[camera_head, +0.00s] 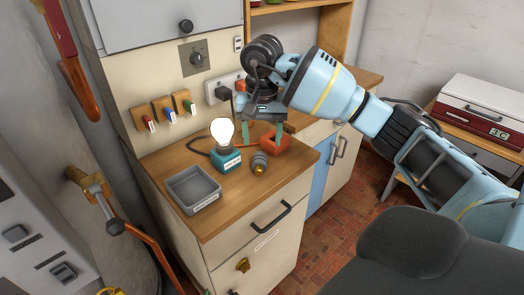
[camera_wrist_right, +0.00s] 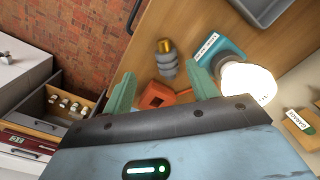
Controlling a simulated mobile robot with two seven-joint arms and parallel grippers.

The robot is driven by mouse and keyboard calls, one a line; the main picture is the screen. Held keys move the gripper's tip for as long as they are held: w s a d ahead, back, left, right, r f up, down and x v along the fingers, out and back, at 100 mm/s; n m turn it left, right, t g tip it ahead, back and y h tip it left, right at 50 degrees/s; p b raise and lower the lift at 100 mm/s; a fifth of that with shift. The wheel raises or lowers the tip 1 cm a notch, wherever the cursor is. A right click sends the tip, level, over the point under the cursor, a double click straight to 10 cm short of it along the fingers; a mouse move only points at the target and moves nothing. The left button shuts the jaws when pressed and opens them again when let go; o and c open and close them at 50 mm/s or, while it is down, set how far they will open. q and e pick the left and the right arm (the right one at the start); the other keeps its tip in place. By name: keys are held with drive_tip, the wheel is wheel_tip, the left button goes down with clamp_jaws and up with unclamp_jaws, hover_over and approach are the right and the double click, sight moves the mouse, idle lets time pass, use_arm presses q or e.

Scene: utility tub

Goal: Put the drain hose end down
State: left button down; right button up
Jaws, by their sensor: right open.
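My right gripper (camera_head: 262,132) is over the back right of the wooden counter, with its teal fingers pointing down. It is open, and the wrist view shows its fingers (camera_wrist_right: 158,76) apart with nothing gripped. An orange-red block with a dark opening (camera_head: 275,144) lies by the fingers; it also shows in the wrist view (camera_wrist_right: 165,95). A short grey ribbed piece with a brass-coloured end (camera_head: 260,163) is on the counter in front. An orange-brown hose-like tube (camera_head: 146,242) hangs at the left below a metal fitting (camera_head: 95,188). I cannot tell which is the drain hose end. My left gripper is out of view.
A lit bulb (camera_head: 222,131) stands on a teal labelled base (camera_head: 227,160). A grey tray (camera_head: 193,188) sits at the counter's front left. The counter's front right corner is bare.

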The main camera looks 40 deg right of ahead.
drive_tip(key=shift+r, duration=1.15)
